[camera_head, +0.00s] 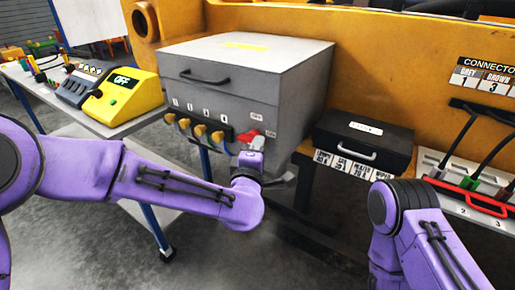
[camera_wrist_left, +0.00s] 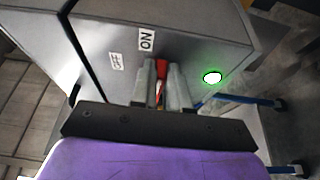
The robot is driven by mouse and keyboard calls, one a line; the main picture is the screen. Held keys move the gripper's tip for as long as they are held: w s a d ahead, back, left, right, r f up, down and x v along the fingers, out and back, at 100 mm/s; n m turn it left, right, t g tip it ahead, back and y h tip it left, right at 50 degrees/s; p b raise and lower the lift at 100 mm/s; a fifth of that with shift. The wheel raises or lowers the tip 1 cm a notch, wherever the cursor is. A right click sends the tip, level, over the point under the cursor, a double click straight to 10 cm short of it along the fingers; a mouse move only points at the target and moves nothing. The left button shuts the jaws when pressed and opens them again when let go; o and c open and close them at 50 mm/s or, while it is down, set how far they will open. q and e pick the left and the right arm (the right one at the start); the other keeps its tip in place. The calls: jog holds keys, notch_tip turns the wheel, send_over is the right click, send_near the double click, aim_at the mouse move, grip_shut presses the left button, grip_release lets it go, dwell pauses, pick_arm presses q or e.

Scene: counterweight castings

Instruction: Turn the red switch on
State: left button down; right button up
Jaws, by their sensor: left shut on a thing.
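The red switch (camera_head: 246,134) is on the front of the large grey box (camera_head: 240,80), right of a row of yellow plugs. My left gripper (camera_head: 257,145) is at the switch. In the left wrist view, the two fingers (camera_wrist_left: 162,92) are shut on the red switch (camera_wrist_left: 162,68), which is partly hidden between them. An ON label (camera_wrist_left: 146,39) is just above the fingers, and an OFF label (camera_wrist_left: 117,61) is to its left. A round lamp (camera_wrist_left: 212,77) glows green right of the fingers. My right arm enters at the lower right; its gripper is out of view.
A yellow device (camera_head: 124,95) reading OFF stands on the left table. A black case (camera_head: 362,138) with a handle is right of the grey box. A white rack (camera_head: 430,158) with cables and a red handle is at far right. Floor is open below.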

pick_arm(q)
jog(key=c, duration=1.1)
grip_release()
jog(key=shift+w, duration=0.1)
jog(key=b+v, duration=0.1)
jog(key=v, duration=0.9)
jog(key=shift+s+a+b, duration=0.15)
jog(key=shift+s+b, duration=0.05)
jog(key=shift+b, duration=0.15)
